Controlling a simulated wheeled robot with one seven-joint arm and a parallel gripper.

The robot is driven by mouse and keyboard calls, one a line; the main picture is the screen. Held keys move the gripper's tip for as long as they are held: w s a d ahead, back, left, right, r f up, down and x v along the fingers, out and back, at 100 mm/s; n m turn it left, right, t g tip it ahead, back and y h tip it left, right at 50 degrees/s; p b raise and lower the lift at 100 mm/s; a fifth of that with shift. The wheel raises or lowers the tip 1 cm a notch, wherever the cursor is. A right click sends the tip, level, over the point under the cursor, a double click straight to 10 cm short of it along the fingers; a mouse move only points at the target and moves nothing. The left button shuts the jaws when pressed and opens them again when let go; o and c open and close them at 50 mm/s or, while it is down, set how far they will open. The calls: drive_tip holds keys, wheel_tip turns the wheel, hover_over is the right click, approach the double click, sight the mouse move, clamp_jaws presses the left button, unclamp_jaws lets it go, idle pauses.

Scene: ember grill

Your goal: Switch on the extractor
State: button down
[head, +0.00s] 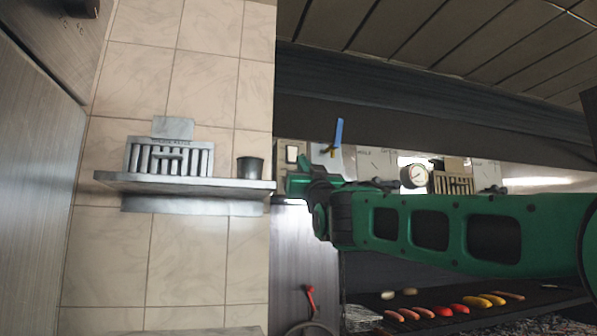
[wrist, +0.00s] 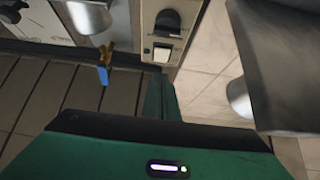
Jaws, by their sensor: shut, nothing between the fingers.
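The extractor switch is a white rocker (wrist: 162,53) on a pale metal panel (wrist: 148,36) in the wrist view, below a dark round knob (wrist: 168,21). In the head view the white rocker (head: 291,154) shows on the panel, just right of the tiled wall. My green gripper (wrist: 158,94) is shut and empty. In the wrist view its tips point at the panel's lower edge, just below the rocker; I cannot tell whether they touch. In the head view my gripper (head: 298,180) is just below the panel.
A blue lever (head: 338,134) stands out right of the switch panel. A metal shelf (head: 225,186) with a dark cup (head: 250,167) and a slotted rack (head: 168,158) is to the left. Food (head: 452,309) lies on the grill below my arm.

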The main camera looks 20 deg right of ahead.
drive_tip(key=shift+w+r, duration=0.25)
drive_tip(key=shift+w, duration=0.85)
drive_tip(key=shift+w+r, duration=0.25)
drive_tip(key=shift+w, duration=0.85)
drive_tip(key=shift+w+r, duration=0.25)
drive_tip(key=shift+w, duration=0.85)
drive_tip(key=shift+w+f, duration=0.15)
drive_tip(key=shift+w, duration=0.35)
drive_tip(key=shift+s, duration=0.5)
approach(293, 159)
drive_tip(key=v, duration=0.6)
drive_tip(key=shift+f, duration=0.6)
